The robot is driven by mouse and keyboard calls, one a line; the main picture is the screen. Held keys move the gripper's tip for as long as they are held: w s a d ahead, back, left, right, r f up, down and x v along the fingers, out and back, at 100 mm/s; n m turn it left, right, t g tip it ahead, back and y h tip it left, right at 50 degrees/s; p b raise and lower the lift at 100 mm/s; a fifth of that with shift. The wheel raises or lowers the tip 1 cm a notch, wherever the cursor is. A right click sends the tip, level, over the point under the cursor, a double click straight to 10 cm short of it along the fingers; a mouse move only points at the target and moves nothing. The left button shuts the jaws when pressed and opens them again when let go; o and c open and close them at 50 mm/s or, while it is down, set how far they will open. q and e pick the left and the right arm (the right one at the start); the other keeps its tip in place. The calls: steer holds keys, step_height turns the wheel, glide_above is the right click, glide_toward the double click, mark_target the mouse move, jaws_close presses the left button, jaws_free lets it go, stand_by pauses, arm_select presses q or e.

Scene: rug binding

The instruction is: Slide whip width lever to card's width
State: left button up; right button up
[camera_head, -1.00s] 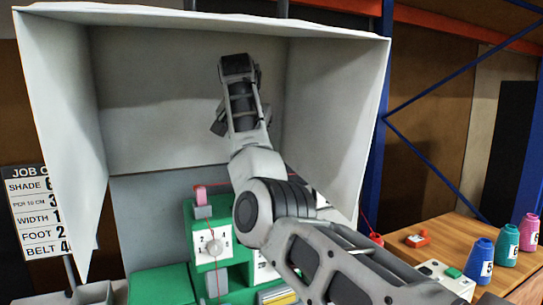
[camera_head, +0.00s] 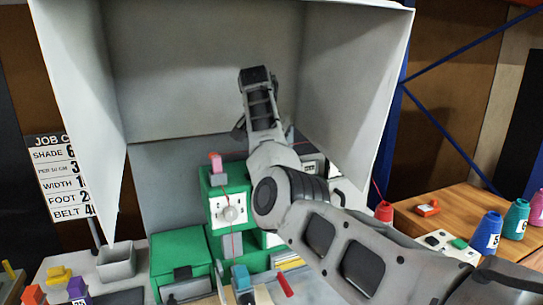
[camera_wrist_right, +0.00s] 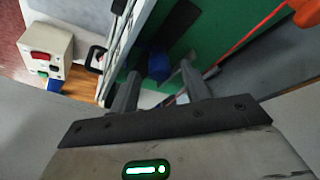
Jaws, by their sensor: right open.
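The job card (camera_head: 60,182) hangs at the left in the head view. Its WIDTH line starts with 1; the rest is hidden by the pale side panel. The green machine (camera_head: 216,220) with a white dial plate (camera_head: 230,209) stands in the middle, partly behind my right arm. I cannot pick out the whip width lever for sure. My right gripper shows in the wrist view (camera_wrist_right: 160,70), open, with nothing clearly held. A green surface, a blue round part (camera_wrist_right: 159,62) and a white scale-like strip (camera_wrist_right: 122,40) lie beyond its fingers. My left gripper is not in view.
Pale panels (camera_head: 345,90) enclose the machine at the back and sides. A red-handled part (camera_head: 285,284) and a blue part (camera_head: 241,277) are at its front. Numbered cones (camera_head: 486,233) stand on the wooden table at right. A grey bin (camera_head: 116,263) is at left.

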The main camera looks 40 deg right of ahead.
steer(key=shift+x, duration=1.25)
jaws_close()
steer(key=shift+s+d+r, duration=0.1)
steer(key=shift+s+d, duration=0.1)
steer(key=shift+d, duration=0.55)
steer(key=shift+s+d+f, duration=0.1)
steer(key=shift+s+d, duration=0.1)
steer(key=shift+d, duration=0.5)
steer(key=shift+s+d+r, duration=0.1)
steer(key=shift+s+d, duration=0.15)
steer(key=shift+d, duration=0.5)
steer(key=shift+c, duration=0.4)
jaws_free()
steer(key=shift+o, duration=0.4)
steer(key=shift+d, duration=0.1)
